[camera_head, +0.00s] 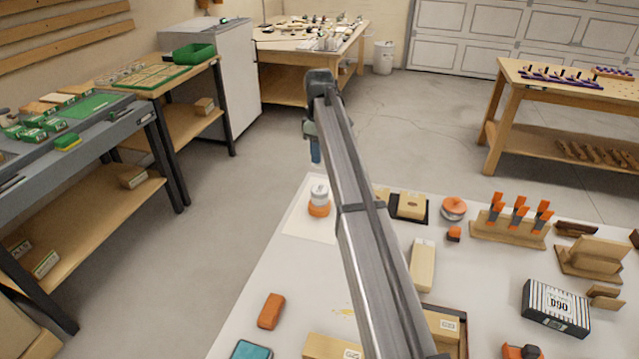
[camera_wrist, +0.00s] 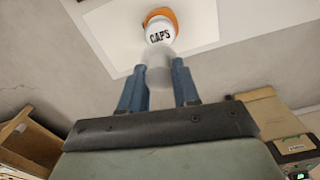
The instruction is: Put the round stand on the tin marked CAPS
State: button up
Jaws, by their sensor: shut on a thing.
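The white tin marked CAPS (camera_wrist: 160,34) stands with an orange part at its foot; in the head view the tin (camera_head: 319,192) is on a white sheet at the table's far left corner. My gripper (camera_wrist: 158,84) has its two blue fingers on either side of a pale grey round piece (camera_wrist: 158,70), seemingly the round stand, and is shut on it. In the wrist view this piece overlaps the near side of the tin; whether they touch is unclear. In the head view my gripper (camera_head: 316,152) hangs above the tin, and the held piece cannot be made out.
A wooden block on a black base (camera_head: 409,206), an orange-topped round thing (camera_head: 453,208) and a rack of orange-handled tools (camera_head: 510,222) stand to the right. An orange block (camera_head: 271,311) and a striped box (camera_head: 556,308) lie nearer. Bare table surrounds the sheet's near side.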

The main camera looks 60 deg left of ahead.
notch_tip(320, 180, down, 9)
jog(key=shift+f, duration=0.1)
dwell(0.4)
jog(key=shift+f, duration=0.1)
jog(key=o, duration=1)
notch_tip(320, 180, up, 12)
jog(key=shift+r, duration=0.15)
dwell(0.3)
